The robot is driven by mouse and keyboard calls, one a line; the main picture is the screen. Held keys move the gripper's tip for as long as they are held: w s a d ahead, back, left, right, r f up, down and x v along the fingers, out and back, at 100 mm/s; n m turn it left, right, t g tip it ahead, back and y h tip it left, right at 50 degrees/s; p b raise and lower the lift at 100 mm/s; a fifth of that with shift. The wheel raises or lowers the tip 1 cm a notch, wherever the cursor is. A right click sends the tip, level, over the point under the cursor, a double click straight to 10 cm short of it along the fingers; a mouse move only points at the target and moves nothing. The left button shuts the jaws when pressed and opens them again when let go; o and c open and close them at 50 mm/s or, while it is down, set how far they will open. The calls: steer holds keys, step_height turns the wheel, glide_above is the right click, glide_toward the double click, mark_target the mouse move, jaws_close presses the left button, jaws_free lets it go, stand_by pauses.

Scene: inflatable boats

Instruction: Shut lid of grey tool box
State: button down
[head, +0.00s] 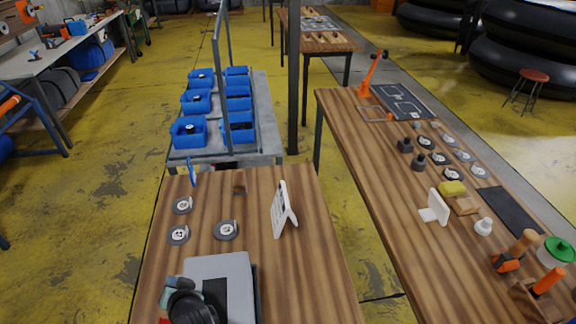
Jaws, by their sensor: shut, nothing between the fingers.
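The grey tool box (238,268) is at the bottom of the head view, near the front of the closer wooden table. Its light grey lid panel shows from above, with a dark patch on it and a dark edge along its right side. How far the lid stands open cannot be told from this angle. My gripper (179,284), dark and rounded, is at the box's left side, shut and empty. It overlaps the box's left part in the picture; whether it touches cannot be told. The box's near end is cut off by the frame.
On the same table are several round discs (226,230), a white standing card (283,210) and a small brown block (239,189). Blue bins (188,131) stand on a cart behind. A second wooden table (365,150) with parts is at right, across a floor gap.

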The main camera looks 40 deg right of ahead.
steer(key=shift+a+f, duration=0.1)
steer(key=shift+f, duration=0.3)
steer(key=shift+s+f, duration=0.1)
steer(key=shift+f, duration=0.05)
stand_by(0.4)
steer(key=r, duration=0.1)
steer(key=r+p, duration=0.1)
steer(key=r, duration=0.1)
steer(key=r+p, duration=0.1)
steer(key=shift+w+r, duration=0.15)
steer(key=shift+w, duration=0.1)
steer(key=s+a+r, duration=0.4)
steer(key=s+r, duration=0.2)
steer(key=r, duration=0.1)
steer(key=shift+r, duration=0.15)
